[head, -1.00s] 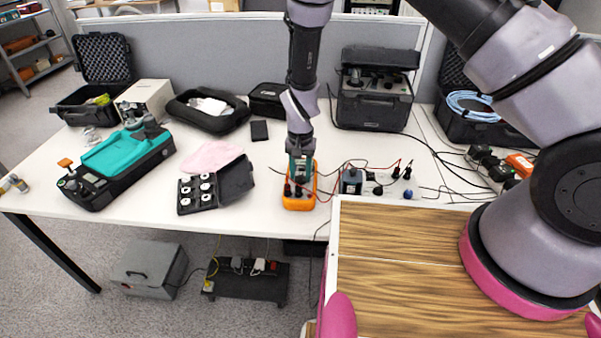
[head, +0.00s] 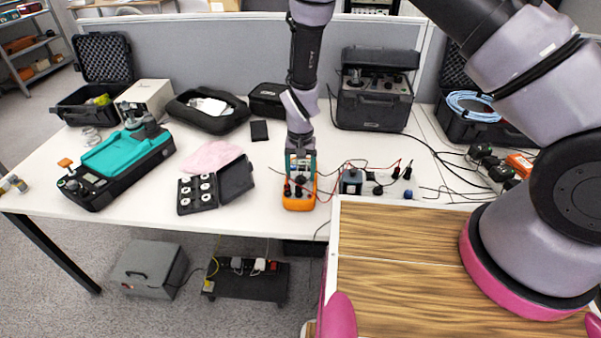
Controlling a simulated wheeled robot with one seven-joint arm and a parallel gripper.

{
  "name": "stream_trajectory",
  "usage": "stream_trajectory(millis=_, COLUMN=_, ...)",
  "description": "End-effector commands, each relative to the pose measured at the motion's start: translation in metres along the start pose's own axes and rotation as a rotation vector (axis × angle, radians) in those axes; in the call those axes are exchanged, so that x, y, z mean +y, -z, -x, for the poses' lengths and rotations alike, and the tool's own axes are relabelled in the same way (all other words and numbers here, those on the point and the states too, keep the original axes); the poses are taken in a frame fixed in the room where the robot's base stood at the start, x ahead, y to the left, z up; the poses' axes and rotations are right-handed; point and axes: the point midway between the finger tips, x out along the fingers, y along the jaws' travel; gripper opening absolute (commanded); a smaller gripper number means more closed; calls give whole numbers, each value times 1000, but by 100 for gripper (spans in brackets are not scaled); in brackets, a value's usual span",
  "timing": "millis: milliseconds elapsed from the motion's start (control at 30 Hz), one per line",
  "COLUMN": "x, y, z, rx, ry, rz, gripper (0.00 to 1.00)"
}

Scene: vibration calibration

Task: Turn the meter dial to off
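The meter (head: 299,204) is an orange-edged handheld multimeter on the white table, with leads plugged in at its lower end. My gripper (head: 300,176) points down over the middle of the meter, where its dial would be. The dial is hidden or too small to make out, so its setting cannot be read. The fingers are too small to tell whether they are open or shut, or whether they touch the dial.
Red and black leads run right from the meter to a small dark box (head: 351,182). An open black case of round weights (head: 205,190) lies close on the left. A teal-topped device (head: 125,155) stands farther left. A black instrument case (head: 374,100) stands behind.

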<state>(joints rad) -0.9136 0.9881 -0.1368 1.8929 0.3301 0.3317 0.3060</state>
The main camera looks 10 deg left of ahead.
Motion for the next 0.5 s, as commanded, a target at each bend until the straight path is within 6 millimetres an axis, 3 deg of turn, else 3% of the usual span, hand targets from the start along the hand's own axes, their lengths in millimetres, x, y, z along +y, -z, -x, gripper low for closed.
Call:
stream_trajectory(millis=267, x=0, y=0, z=4, rx=0, ry=0, rz=0, gripper=74)
stream_trajectory(millis=500, x=-1, y=0, z=43, rx=2, ry=2, rz=0, gripper=74)
